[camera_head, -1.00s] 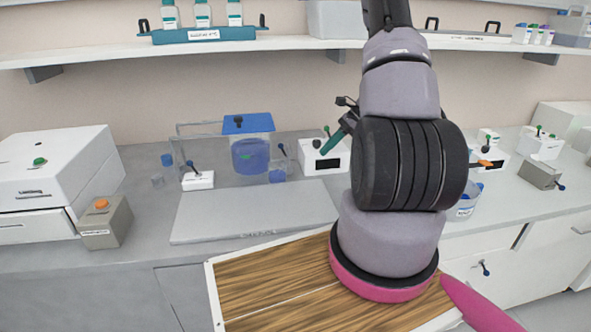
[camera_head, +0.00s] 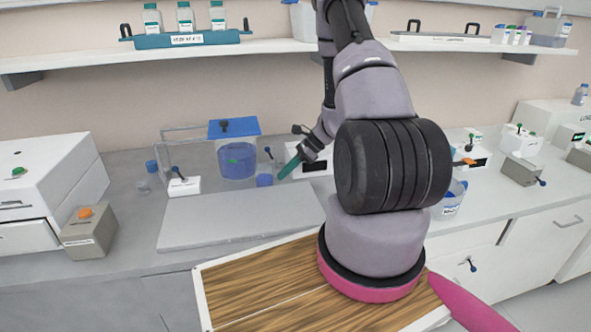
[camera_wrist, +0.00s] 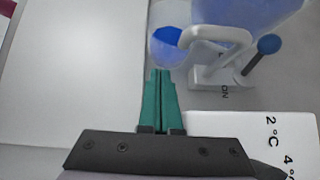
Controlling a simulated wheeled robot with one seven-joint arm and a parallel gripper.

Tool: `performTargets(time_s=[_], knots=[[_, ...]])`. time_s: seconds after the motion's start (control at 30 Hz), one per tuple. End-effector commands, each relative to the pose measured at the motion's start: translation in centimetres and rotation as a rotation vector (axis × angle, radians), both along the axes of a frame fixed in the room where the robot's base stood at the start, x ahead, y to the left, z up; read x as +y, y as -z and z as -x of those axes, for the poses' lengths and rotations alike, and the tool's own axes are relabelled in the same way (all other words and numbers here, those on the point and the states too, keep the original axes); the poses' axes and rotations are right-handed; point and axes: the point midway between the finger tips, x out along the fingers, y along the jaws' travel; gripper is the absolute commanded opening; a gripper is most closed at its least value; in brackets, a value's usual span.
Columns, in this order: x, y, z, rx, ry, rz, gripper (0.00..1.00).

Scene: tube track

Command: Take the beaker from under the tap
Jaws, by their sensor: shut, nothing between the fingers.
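The beaker (camera_head: 265,180) is small and clear with blue liquid in it. It stands on the bench at the front right of a clear tank of blue liquid (camera_head: 238,160) with a blue lid. In the wrist view the beaker (camera_wrist: 168,54) is under the white tap (camera_wrist: 215,42), whose lever ends in a blue knob (camera_wrist: 269,44). My gripper (camera_head: 282,176) has green fingers and is just right of the beaker in the head view. In the wrist view my gripper (camera_wrist: 160,74) is shut and empty, its tips just short of the beaker. I cannot tell whether they touch.
A white box with temperature markings (camera_wrist: 265,140) stands close to the right of my fingers. A flat grey plate (camera_head: 235,220) lies in front of the tank. A small white box with a lever (camera_head: 183,186) is left of the tank. A shelf (camera_head: 270,48) runs above.

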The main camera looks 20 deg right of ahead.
Motion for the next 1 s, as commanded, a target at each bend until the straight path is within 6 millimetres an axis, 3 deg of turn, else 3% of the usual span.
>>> performTargets(time_s=[0.43,0.67,1.0], knots=[[0.6,0.0,-0.2,-0.001,0.001,0.000,0.00],[2.6,-0.1,-0.6,-0.001,-0.001,0.000,0.00],[2.4,0.0,-0.7,-0.001,0.001,0.000,0.00]])
